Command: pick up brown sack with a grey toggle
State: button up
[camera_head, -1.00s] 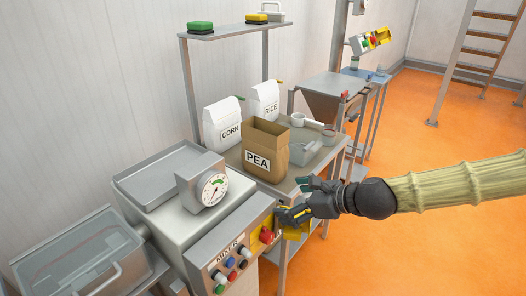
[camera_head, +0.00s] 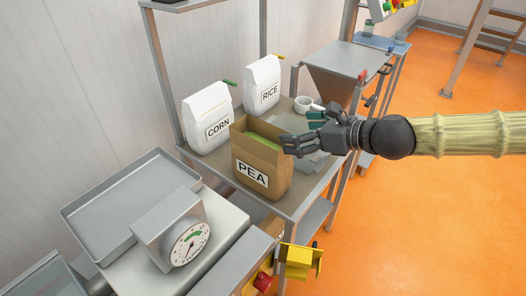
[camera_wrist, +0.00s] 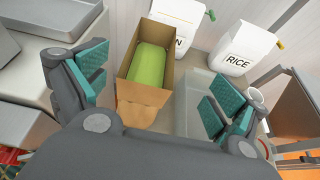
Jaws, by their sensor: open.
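A brown sack (camera_head: 275,176) labelled PEA stands upright on the metal table, its top open and green contents showing inside. No grey toggle shows on it. In the wrist view the sack (camera_wrist: 141,98) is ahead, between the two teal-padded fingers. My gripper (camera_head: 302,130) is open and empty, beside the right side of the sack's open top. I cannot tell whether a finger touches the sack.
A white CORN bag (camera_head: 212,122) with a green toggle and a white RICE bag (camera_head: 264,88) with a yellow toggle stand behind. A scale with a dial (camera_head: 188,243) is at front left. A white cup (camera_head: 303,104) and a metal hopper (camera_head: 338,72) are at the right.

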aim_at(283, 132)
jog(key=x, duration=0.4)
jog(key=shift+a+f, duration=0.1)
jog(key=shift+a, duration=0.35)
jog(key=shift+s+a, duration=0.2)
jog(key=shift+s, duration=0.1)
jog(key=shift+p+x, duration=0.45)
jog(key=shift+x, duration=0.6)
jog(key=shift+p+x, duration=0.3)
jog(key=shift+x, duration=1.25)
jog(key=shift+c, duration=0.4)
jog(key=shift+s+d+f, duration=0.1)
jog(key=c, duration=1.1)
